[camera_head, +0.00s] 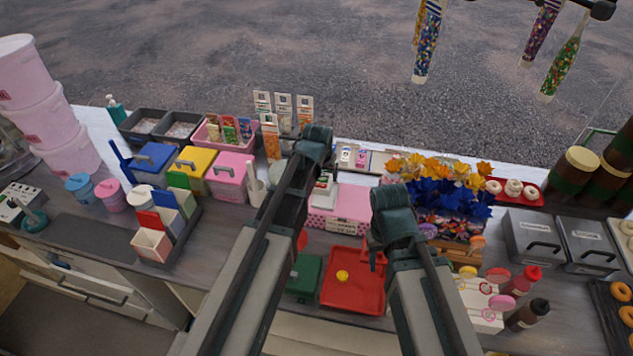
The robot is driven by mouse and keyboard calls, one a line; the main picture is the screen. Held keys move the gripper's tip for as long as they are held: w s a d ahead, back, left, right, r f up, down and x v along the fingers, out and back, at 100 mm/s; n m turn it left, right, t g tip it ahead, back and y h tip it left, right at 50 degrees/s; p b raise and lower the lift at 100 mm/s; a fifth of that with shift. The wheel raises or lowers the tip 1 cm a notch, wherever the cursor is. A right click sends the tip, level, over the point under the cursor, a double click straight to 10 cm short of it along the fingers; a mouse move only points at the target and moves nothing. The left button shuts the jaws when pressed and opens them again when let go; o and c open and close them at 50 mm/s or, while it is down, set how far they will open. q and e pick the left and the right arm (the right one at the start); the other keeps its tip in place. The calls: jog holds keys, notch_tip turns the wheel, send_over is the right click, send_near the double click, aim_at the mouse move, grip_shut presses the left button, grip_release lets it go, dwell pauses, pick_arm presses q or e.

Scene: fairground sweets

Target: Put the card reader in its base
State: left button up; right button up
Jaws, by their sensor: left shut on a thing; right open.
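My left gripper (318,145) reaches to the back middle of the counter, over the left end of a pink dotted box (348,206). A small white and dark device (323,188), which looks like the card reader, shows just below and beside it. The gripper is shut on it, though the fingertips are mostly hidden by my own wrist. I cannot make out the base apart from the device, nor tell whether the two touch. My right gripper (385,245) is open and empty, in front of the pink box and above the back of a red tray (350,294).
Blue, yellow and pink lidded boxes (231,170) stand left of my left arm. Blue and yellow flowers (440,190) stand right of the pink box. A green box (304,276) lies left of the red tray. The counter is crowded.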

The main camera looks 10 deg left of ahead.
aim_at(326, 183)
pick_arm(q)
jog(key=shift+w+d+r, duration=0.25)
jog(key=shift+w+d, duration=0.15)
jog(key=shift+w, duration=0.2)
jog(key=shift+s+a+f, duration=0.1)
jog(key=shift+s, duration=0.05)
notch_tip(326, 183, down, 2)
jog(key=shift+f+b, duration=0.1)
jog(key=shift+b, duration=1.05)
notch_tip(326, 183, down, 3)
jog(key=b, duration=0.3)
pick_arm(e)
jog(key=f, duration=0.5)
jog(key=shift+w+d, duration=0.2)
jog(key=shift+w, duration=0.05)
pick_arm(q)
jog(key=shift+f+b, duration=0.65)
jog(key=shift+b, duration=0.05)
pick_arm(e)
jog(key=shift+f, duration=0.6)
pick_arm(q)
jog(key=o, duration=1.5)
jog(key=shift+c, duration=0.2)
jog(key=shift+r, duration=0.15)
pick_arm(e)
jog(key=shift+r, duration=0.1)
